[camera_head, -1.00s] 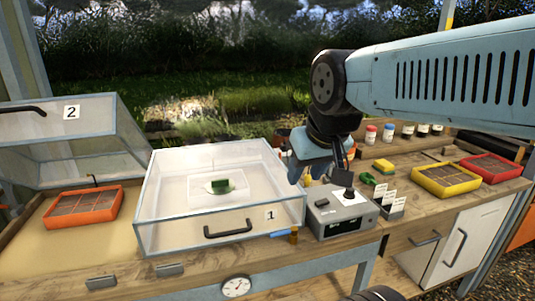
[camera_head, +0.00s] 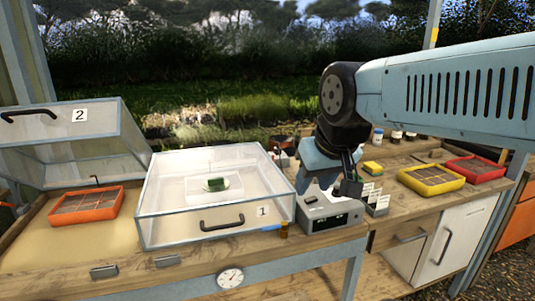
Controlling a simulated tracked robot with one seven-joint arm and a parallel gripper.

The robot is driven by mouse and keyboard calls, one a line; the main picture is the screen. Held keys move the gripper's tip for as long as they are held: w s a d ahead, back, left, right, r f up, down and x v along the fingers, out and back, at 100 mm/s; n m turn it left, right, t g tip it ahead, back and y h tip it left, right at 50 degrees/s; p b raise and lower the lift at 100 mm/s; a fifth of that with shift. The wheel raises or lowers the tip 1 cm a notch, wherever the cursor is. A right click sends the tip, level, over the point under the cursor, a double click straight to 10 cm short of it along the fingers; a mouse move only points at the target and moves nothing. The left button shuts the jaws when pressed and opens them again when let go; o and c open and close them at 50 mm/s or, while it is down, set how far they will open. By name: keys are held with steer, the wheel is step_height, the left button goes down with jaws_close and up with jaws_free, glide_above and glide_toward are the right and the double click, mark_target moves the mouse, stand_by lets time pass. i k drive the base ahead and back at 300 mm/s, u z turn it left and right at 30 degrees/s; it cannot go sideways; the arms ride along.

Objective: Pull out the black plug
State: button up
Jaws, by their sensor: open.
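A grey box (camera_head: 322,220) with a small display on its front stands on the bench right of the clear case marked 1. A dark button or slot shows on its top. My gripper (camera_head: 330,187) is directly over the box, pointing down, with its jaws open. One dark finger is at the box's top right, where the black plug stood in the earlier frame. The plug is hidden by or merges with this dark finger, so I cannot tell whether they touch.
Small label cards (camera_head: 377,202), a yellow-green sponge (camera_head: 373,167) and a yellow tray (camera_head: 450,187) lie to the right. Case 2 (camera_head: 95,150) has its lid raised.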

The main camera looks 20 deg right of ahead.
mark_target(276, 152)
steer(key=z, duration=0.1)
steer(key=i, duration=0.95)
steer(key=u, duration=0.1)
